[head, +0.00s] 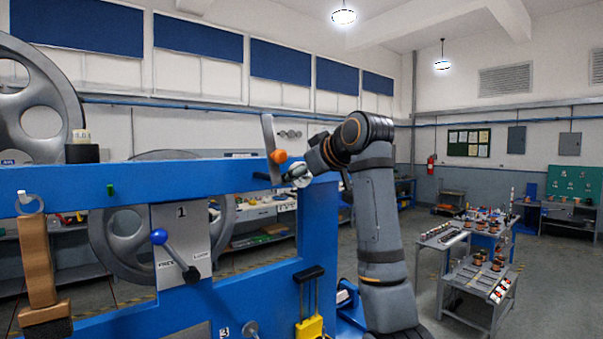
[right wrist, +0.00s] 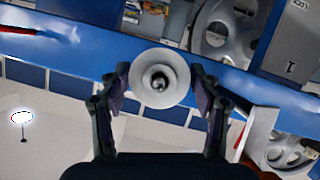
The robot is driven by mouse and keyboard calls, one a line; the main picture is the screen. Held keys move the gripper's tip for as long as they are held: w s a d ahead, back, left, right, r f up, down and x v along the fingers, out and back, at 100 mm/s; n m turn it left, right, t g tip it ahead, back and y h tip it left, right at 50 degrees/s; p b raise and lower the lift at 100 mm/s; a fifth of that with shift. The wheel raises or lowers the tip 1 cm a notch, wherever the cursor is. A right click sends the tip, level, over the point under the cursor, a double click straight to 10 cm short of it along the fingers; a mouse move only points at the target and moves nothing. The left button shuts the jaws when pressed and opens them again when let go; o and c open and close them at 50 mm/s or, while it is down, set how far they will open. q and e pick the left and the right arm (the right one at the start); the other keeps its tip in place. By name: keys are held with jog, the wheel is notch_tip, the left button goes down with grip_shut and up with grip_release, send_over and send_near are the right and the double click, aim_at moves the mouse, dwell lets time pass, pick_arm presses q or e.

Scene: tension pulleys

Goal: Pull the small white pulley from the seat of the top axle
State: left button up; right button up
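The small white pulley (right wrist: 174,92) is a round white disc with a dark metal axle end in its centre, seen face-on in the right wrist view. In the head view the pulley (head: 299,181) is small and partly hidden at the right end of the blue top beam. My right gripper (right wrist: 160,76) has one finger on each side of the pulley, close to its rim. I cannot tell whether the fingers touch it. In the head view the right gripper (head: 302,172) reaches in from the right. My left gripper is not in view.
The blue frame (head: 325,215) has a grey lever (head: 268,135) with an orange knob beside the pulley and a blue-knobbed lever (head: 175,255). A brown block (head: 38,262) hangs at the left. Grey carts (head: 480,285) with small parts stand at the right. Floor between is clear.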

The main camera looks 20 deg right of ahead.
aim_at(308, 176)
jog(key=c, duration=0.8)
jog(key=shift+o, duration=0.2)
jog(key=shift+s+d+b, duration=0.35)
jog(key=shift+s+b, duration=0.25)
jog(key=shift+s, duration=0.3)
jog(key=shift+s+d+b, duration=0.3)
jog(key=shift+s+b, duration=0.25)
jog(key=shift+s, duration=0.3)
jog(key=shift+s+d+b, duration=0.15)
jog(key=shift+s+b, duration=0.15)
jog(key=shift+s, duration=0.1)
jog(key=shift+s+d, duration=0.2)
jog(key=shift+s, duration=0.35)
